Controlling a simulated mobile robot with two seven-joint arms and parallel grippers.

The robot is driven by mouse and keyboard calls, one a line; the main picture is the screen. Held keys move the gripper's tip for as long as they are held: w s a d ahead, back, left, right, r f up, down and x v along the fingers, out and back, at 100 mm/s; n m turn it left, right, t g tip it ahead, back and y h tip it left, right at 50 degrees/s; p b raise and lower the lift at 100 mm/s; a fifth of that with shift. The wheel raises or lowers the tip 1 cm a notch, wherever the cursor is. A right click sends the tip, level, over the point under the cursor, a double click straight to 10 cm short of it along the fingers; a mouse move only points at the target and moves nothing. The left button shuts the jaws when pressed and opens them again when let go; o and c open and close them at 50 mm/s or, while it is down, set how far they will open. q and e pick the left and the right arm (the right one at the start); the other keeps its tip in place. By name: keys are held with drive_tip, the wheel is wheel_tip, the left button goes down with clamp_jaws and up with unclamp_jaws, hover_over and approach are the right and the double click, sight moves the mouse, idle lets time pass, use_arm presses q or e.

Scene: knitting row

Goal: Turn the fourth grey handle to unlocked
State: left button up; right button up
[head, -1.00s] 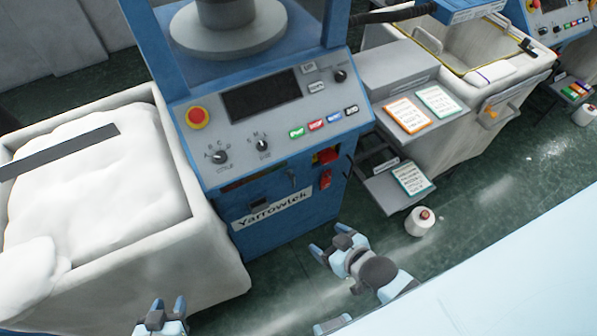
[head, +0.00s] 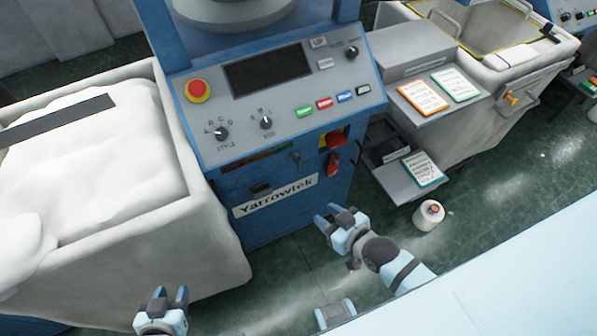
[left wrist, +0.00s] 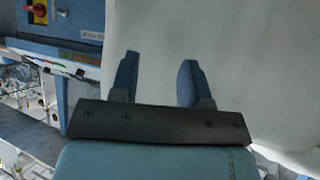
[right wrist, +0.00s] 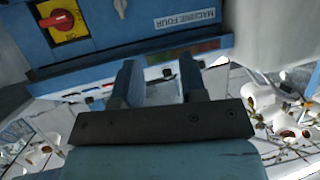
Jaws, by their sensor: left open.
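A small grey handle (head: 296,161) is on the front of the blue knitting machine (head: 225,183), below the control panel and left of a red switch on a yellow plate (head: 335,139). In the right wrist view the grey handle (right wrist: 121,8) is at the top edge, near a "MACHINE FOUR" label (right wrist: 186,19). Its lock state is too small to read. My right gripper (head: 328,216) is open and empty, below and in front of the handle. My left gripper (head: 166,297) is open and empty, low in front of the white bin.
A white bin (head: 215,225) of pale material stands left of the machine. Grey shelves with cards (head: 422,168) and a yarn cone (head: 429,214) on the floor are to the right. A red emergency button (head: 198,90) and dials are on the panel.

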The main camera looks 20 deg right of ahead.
drive_tip(key=w+d+f+t+b, duration=0.2)
drive_tip(key=w+f+b, duration=0.2)
drive_tip(key=f+b, duration=0.2)
drive_tip(key=t+b, duration=0.3)
drive_tip(key=b, duration=0.3)
approach(300, 165)
drive_tip(key=shift+y, duration=0.3)
drive_tip(key=x, duration=0.5)
drive_tip(key=b+x, duration=0.1)
drive_tip(key=x, duration=0.4)
drive_tip(key=shift+w+d, duration=0.15)
drive_tip(key=shift+w, duration=0.25)
clamp_jaws()
